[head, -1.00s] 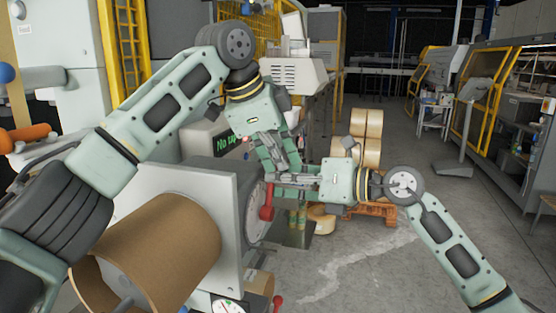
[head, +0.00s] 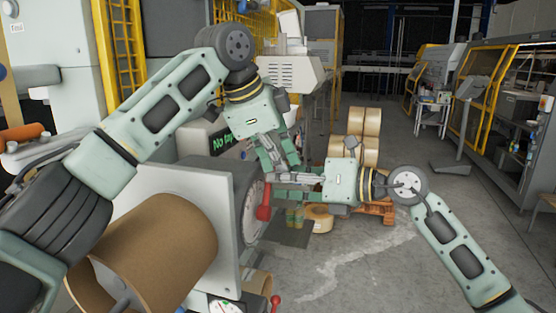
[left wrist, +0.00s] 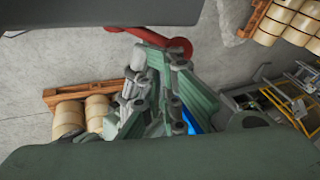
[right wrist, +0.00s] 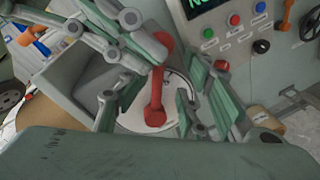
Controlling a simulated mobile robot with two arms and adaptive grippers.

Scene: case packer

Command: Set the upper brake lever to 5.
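The upper brake lever (head: 264,205) is red and sits on a round pale dial (head: 250,215) on the machine's side. In the right wrist view the lever (right wrist: 156,95) hangs nearly upright in front of the dial; the scale is too small to read. My right gripper (right wrist: 156,88) is open, with its fingers on either side of the lever and gaps visible. My left gripper (head: 278,160) is just above the right one, near the lever. In the left wrist view the red lever (left wrist: 150,37) crosses beyond its fingers (left wrist: 160,62); overlapping parts hide how far they are apart.
A second red lever (head: 276,301) is low, beside a lower dial (head: 227,306). A large brown roll (head: 150,250) is at the left. Stacked tape rolls (head: 365,122) stand on a pallet behind the grippers.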

